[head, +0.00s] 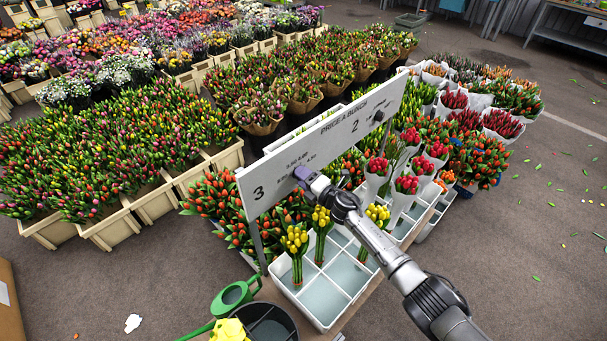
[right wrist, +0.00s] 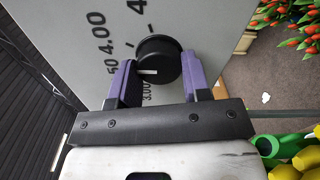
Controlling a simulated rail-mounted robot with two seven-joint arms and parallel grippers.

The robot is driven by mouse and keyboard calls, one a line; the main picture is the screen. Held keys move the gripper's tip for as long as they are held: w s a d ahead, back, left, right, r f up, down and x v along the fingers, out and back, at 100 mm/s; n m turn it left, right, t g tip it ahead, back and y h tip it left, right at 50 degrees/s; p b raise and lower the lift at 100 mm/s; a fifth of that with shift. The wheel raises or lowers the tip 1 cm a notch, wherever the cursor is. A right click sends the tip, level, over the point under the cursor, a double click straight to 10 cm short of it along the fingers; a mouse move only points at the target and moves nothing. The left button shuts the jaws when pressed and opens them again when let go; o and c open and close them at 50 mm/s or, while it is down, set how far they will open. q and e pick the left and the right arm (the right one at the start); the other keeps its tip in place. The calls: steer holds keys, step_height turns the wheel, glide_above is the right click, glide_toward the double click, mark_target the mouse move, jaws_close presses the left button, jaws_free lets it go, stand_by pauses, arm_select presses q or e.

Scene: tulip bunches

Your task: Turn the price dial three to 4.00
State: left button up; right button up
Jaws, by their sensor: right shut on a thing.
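The price board (head: 330,133) stands above the tulip trays in the head view, with a "3" at its left end and a "2" farther right. My right gripper (head: 305,175) is at the board beside the "3". In the right wrist view, its purple fingers (right wrist: 157,80) are shut on the black round knob of dial three (right wrist: 161,55). The knob's white pointer mark points left, toward the 3.50 and 3.00 side. The 4.00 print (right wrist: 98,27) is up and left of the knob. A finger partly covers the 3.50 print. My left gripper is not in view.
Dial two (head: 379,116) sits farther along the board. Below are a white compartment tray (head: 322,322) with yellow tulip bunches (head: 295,240), a green watering can (head: 233,296) and a dark bucket (head: 268,325). Crates of tulips (head: 150,204) fill the left. Floor at right is open.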

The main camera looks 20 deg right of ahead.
steer(key=m+p, duration=0.2)
steer(key=m, duration=0.2)
steer(key=shift+r+m, duration=0.15)
steer(key=shift+m, duration=0.45)
steer(key=o, duration=0.9)
steer(key=p+v, duration=0.2)
steer(key=v, duration=1)
steer(key=shift+s+d, duration=0.1)
steer(key=shift+p+v, duration=0.3)
steer(key=shift+v, duration=0.45)
